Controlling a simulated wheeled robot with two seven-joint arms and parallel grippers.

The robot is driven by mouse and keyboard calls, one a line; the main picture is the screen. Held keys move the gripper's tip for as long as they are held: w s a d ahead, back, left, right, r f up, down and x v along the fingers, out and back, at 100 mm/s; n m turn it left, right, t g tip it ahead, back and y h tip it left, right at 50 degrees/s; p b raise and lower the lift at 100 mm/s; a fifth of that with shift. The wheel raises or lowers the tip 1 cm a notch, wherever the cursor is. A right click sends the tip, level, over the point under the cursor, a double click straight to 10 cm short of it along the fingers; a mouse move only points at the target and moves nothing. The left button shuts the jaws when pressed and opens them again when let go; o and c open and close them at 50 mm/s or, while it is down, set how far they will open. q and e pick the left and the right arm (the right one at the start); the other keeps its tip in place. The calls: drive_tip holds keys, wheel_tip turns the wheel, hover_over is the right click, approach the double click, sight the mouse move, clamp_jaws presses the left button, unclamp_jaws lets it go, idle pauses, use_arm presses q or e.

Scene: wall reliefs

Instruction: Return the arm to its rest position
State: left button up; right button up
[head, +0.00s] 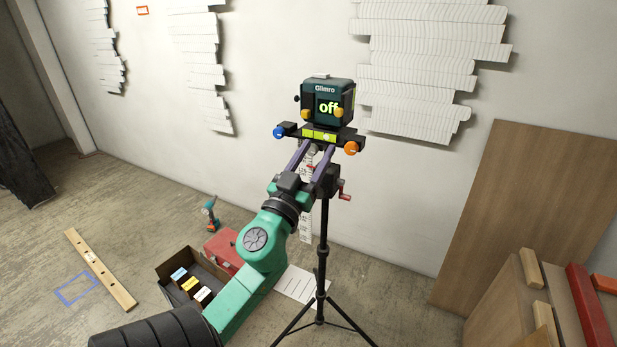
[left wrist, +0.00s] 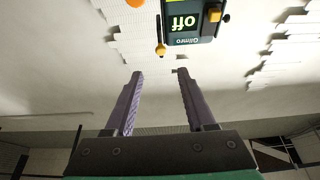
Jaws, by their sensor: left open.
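My left gripper (head: 318,147) is open and empty, with its two purple fingers raised in front of the tripod's upper part. In the left wrist view its fingers (left wrist: 158,80) stand apart with nothing between them. A dark green device (head: 327,103) labelled Glimro, with "off" on its screen, sits on top of a black tripod (head: 322,250). The device also shows upside down in the left wrist view (left wrist: 188,22), beyond the fingertips. The fingers reach just below the device's base; whether they touch it I cannot tell. My right gripper is not in view.
An open box (head: 172,268) with small items and a red case (head: 224,246) lie on the floor by my arm. A drill (head: 210,214) and a spirit level (head: 100,268) lie left. Wooden boards (head: 530,205) lean at right. White slatted reliefs (head: 425,70) line the wall.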

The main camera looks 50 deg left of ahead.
use_arm(q)
drive_tip(key=b+v, duration=0.1)
drive_tip(key=v, duration=0.2)
drive_tip(key=shift+s+d+f, duration=0.15)
drive_tip(key=shift+s, duration=0.2)
